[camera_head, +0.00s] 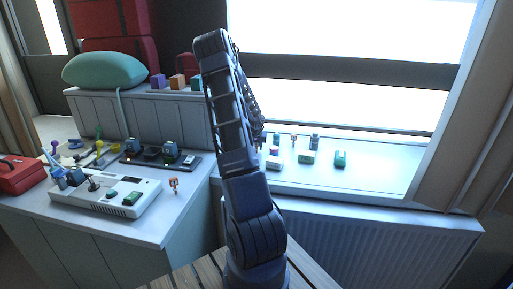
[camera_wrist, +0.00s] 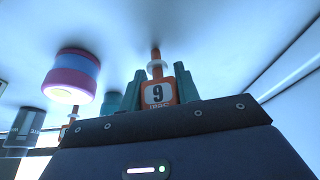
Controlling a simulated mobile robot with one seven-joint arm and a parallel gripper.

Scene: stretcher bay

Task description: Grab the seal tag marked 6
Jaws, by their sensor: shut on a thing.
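An orange seal tag (camera_wrist: 158,94) with a black numeral on a white face is between the green fingers of my gripper (camera_wrist: 161,86) in the wrist view. The fingers are shut on it. The numeral looks like 9 in the picture, but the view is upside down, with the surface at the top, so upright it reads as 6. The small print beside it is not legible. Its stem points toward the surface; I cannot tell whether it touches. In the head view my arm hides the gripper. Another red tag (camera_head: 173,183) stands on the counter.
A pink and blue round item (camera_wrist: 72,75) and a dark labelled jar (camera_wrist: 27,127) are close beside the gripper. Several small items, including a green one (camera_head: 340,159), stand on the window sill (camera_head: 385,177). A white device (camera_head: 106,194) is on the left counter.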

